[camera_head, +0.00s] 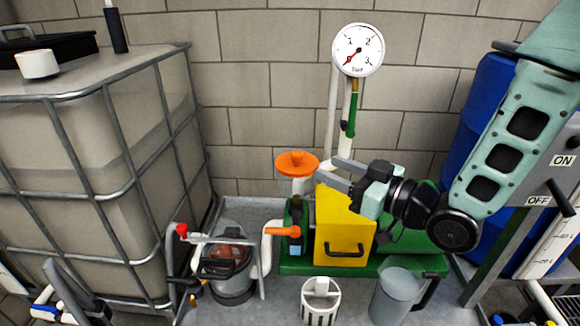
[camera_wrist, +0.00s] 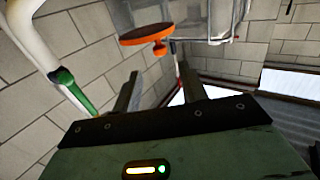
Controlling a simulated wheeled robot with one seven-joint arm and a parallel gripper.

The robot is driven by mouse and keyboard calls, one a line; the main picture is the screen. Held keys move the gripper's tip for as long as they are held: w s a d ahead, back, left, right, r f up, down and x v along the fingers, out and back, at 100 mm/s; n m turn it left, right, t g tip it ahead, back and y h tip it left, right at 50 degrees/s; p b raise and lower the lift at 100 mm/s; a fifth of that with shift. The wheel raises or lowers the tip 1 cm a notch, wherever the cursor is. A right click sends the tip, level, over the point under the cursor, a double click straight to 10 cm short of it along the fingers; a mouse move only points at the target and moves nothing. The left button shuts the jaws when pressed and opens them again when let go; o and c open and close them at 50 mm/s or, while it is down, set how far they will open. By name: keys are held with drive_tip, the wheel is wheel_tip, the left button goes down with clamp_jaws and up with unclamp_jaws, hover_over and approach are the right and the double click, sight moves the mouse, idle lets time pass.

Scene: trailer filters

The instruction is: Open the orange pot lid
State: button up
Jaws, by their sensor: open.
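The orange pot lid (camera_head: 296,162) is a round disc on top of a white upright pipe, left of the yellow box in the head view. In the wrist view the orange lid (camera_wrist: 146,34) shows at the top middle, with an orange knob (camera_wrist: 159,49) on it. My gripper (camera_head: 329,168) is open and empty, just right of the lid, with its fingers pointing left toward it. In the wrist view my gripper's fingers (camera_wrist: 162,82) stand apart below the lid, with a gap between them and the knob. I see no contact with the lid.
A yellow box (camera_head: 344,228) stands under my gripper on a green base. A gauge (camera_head: 358,50) on white pipes rises behind. An orange-handled valve (camera_head: 284,230) sits below the lid. A caged tank (camera_head: 90,170) stands left. A grey jug (camera_head: 397,294) and white basket (camera_head: 320,300) stand in front.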

sight(290, 163)
drive_tip(key=p+x, duration=0.1)
drive_tip(key=x, duration=1)
drive_tip(key=shift+w+a, duration=0.1)
drive_tip(key=shift+p, duration=0.3)
clamp_jaws()
